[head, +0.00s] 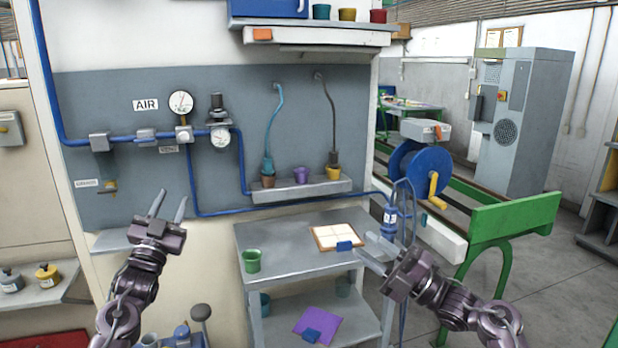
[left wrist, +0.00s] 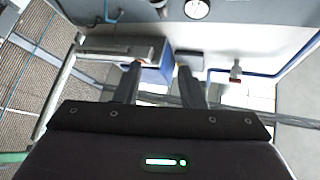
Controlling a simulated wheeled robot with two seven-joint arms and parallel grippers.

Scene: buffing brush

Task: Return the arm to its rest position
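My left gripper (head: 170,203) is raised in front of the grey wall panel at the left of the head view. Its two fingers point up and stand apart with nothing between them. In the left wrist view the same gripper (left wrist: 159,68) shows a clear gap between its dark fingers. My right gripper (head: 364,243) is at the front right corner of the grey cart (head: 285,238), its fingers pointing up and left. Its fingers are apart and I see nothing held. From this view I cannot tell whether it touches the cart.
On the cart are a green cup (head: 251,261) and a tan-framed board (head: 322,236) with a blue block (head: 344,246) at its edge. A purple item (head: 322,324) lies on the lower shelf. Gauges (head: 181,103) and blue air pipes line the wall. A green-framed machine (head: 515,219) stands right.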

